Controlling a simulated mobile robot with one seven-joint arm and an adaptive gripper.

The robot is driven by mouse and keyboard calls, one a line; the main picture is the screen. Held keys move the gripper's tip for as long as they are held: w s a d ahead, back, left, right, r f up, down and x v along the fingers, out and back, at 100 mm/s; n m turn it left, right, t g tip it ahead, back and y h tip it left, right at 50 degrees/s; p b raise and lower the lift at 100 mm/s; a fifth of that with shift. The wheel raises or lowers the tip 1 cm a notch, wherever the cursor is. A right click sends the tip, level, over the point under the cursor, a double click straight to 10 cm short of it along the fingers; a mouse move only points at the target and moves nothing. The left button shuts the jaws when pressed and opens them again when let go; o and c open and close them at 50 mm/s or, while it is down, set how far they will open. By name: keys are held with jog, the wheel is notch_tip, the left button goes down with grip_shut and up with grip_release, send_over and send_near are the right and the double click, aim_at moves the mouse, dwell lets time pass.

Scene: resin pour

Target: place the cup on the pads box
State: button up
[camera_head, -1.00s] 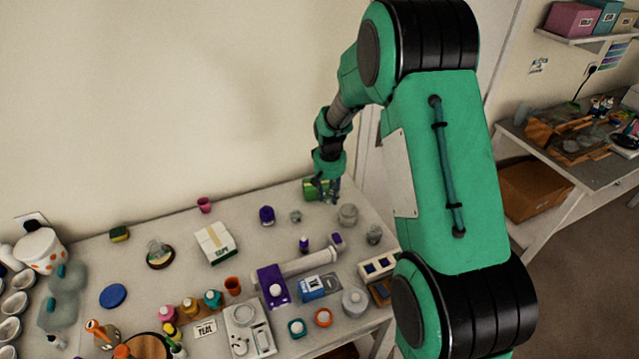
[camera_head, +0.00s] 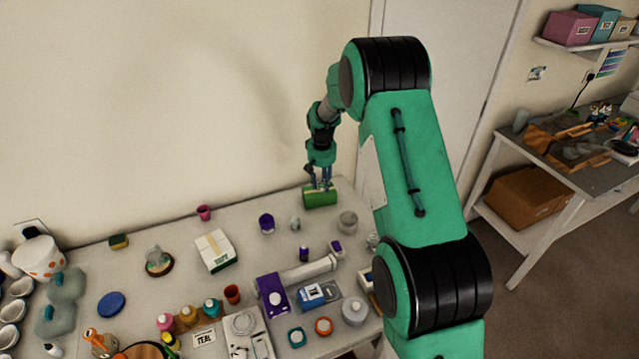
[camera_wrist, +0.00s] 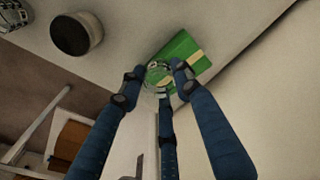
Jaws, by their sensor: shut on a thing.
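The cup (camera_wrist: 156,73) is small, clear and round-rimmed. In the wrist view it sits between my blue fingers, and it is too small to make out in the head view. My gripper (camera_wrist: 158,80) is shut on the cup. The green box with a pale yellow stripe, which I take as the pads box (camera_head: 320,199), lies at the back right of the table near the wall. My gripper shows right above it in the head view (camera_head: 320,184). In the wrist view the pads box (camera_wrist: 181,50) is partly behind the cup and fingers. I cannot tell whether the cup touches it.
A grey round container (camera_wrist: 77,34) stands apart from the box; a glass jar (camera_head: 347,222), a small clear container (camera_head: 295,223) and a purple jar (camera_head: 266,223) stand in front. A white-and-green box (camera_head: 215,251) is further left. The wall is close behind.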

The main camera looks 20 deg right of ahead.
jog(key=shift+w+d+f, duration=0.1)
jog(key=shift+w+d, duration=0.1)
jog(key=shift+w, duration=0.75)
jog(key=shift+w+d+f, duration=0.1)
jog(key=shift+w+d, duration=0.05)
jog(key=shift+w, duration=0.75)
jog(key=shift+w, duration=0.1)
jog(key=shift+w, duration=0.2)
jog(key=shift+w+d+f, duration=0.1)
jog(key=shift+f, duration=1.65)
jog(key=shift+f, duration=0.1)
jog(key=o, duration=0.9)
jog(key=shift+c, duration=0.2)
notch_tip(320, 180, up, 12)
jog(key=s, duration=0.1)
jog(key=shift+a, duration=0.25)
